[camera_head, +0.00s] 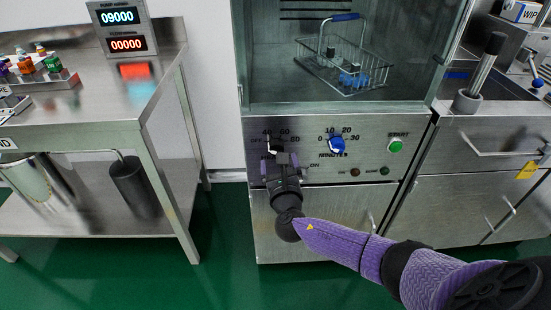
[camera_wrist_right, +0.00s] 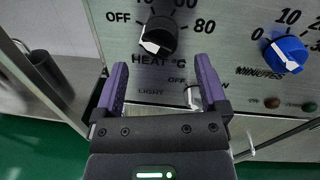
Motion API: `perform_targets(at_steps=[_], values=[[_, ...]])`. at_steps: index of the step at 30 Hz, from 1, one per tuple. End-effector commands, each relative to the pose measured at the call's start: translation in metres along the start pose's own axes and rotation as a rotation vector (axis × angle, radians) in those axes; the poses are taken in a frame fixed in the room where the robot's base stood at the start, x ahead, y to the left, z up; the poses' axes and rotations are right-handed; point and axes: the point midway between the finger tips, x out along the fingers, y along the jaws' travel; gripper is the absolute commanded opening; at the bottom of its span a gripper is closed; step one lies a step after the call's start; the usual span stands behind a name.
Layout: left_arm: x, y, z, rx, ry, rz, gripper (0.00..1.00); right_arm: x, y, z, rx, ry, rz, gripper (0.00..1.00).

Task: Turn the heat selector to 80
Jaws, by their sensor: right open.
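The heat selector (camera_wrist_right: 158,37) is a black round knob with a white mark, on the steel front panel of the washer. In the right wrist view, OFF is printed to its left and 80 to its right. Its white mark lies on its lower left side, away from the 80. It also shows in the head view (camera_head: 272,150), partly behind my gripper. My right gripper (camera_wrist_right: 160,85) is open, with its two purple fingers pointing at the panel just below the knob, one to each side. Nothing is between the fingertips. My left gripper is not in view.
A blue minutes knob (camera_wrist_right: 286,53) sits to the right of the heat selector. A light switch (camera_wrist_right: 193,97) is partly hidden by the right finger. A green start button (camera_head: 395,146) is farther right. A wire basket (camera_head: 345,65) is in the glass chamber above.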

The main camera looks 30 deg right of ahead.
Motion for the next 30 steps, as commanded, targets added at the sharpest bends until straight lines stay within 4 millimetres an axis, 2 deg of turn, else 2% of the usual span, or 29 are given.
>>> perform_targets(at_steps=[1, 6, 16, 28, 30], values=[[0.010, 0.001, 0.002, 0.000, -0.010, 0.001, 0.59, 0.010, 0.001, -0.006, -0.001, 0.000, -0.002, 0.93], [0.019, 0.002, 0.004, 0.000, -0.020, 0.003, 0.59, 0.031, 0.000, -0.003, 0.001, 0.001, -0.001, 0.93], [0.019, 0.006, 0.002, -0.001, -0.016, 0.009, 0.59, 0.036, 0.000, 0.000, 0.003, 0.001, 0.000, 0.91], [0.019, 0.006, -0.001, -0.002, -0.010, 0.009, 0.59, 0.036, -0.001, 0.000, 0.003, 0.002, -0.001, 0.06], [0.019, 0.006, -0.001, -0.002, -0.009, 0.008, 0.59, 0.036, -0.001, 0.000, 0.004, 0.002, -0.002, 0.02]])
